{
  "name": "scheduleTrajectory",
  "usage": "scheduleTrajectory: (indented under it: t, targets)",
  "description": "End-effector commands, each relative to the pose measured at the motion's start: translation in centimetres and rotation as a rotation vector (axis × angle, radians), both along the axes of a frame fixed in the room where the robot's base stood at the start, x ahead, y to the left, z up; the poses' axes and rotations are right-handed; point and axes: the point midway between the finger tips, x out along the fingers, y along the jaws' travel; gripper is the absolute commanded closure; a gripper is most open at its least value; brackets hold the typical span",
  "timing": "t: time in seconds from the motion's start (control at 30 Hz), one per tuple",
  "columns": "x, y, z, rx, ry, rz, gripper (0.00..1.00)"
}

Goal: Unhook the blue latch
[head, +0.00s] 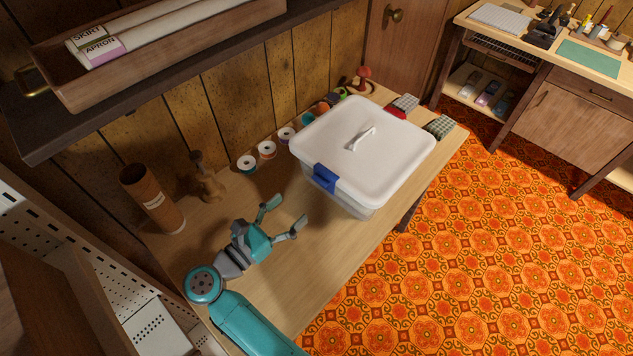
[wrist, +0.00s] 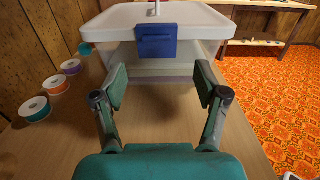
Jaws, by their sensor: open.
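The blue latch (head: 325,178) is on the near side of a white lidded storage box (head: 395,152), at the lid's edge. In the wrist view the latch (wrist: 157,41) is straight ahead, just above and beyond the fingertips, flat against the box. The lid (head: 330,135) has a light handle on top and looks closed. My gripper (head: 288,217) is teal and open, with nothing between its fingers. In the wrist view my gripper (wrist: 161,88) points at the box front below the latch, and in the head view it is apart from the box.
Several ribbon spools (head: 266,150) line the wall side of the wooden table (head: 300,265). A cardboard tube (head: 152,198) and a wooden figure (head: 207,178) stand at the back left. A shelf with fabric rolls (head: 150,35) hangs above. The tabletop before the box is clear.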

Motion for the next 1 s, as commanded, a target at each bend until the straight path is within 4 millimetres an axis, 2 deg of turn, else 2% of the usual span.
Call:
scheduleTrajectory:
  t: [0.07,0.17,0.7,1.0]
  targets:
    - [0.1,0.6,0.1,0.022,0.001,-0.002,0.27]
    - [0.5,0.3,0.0,0.031,0.001,-0.004,0.27]
    - [6.5,-5.8,0.0,0.028,0.001,-0.005,0.27]
    - [7.7,-6.9,0.0,0.027,0.000,-0.002,0.27]
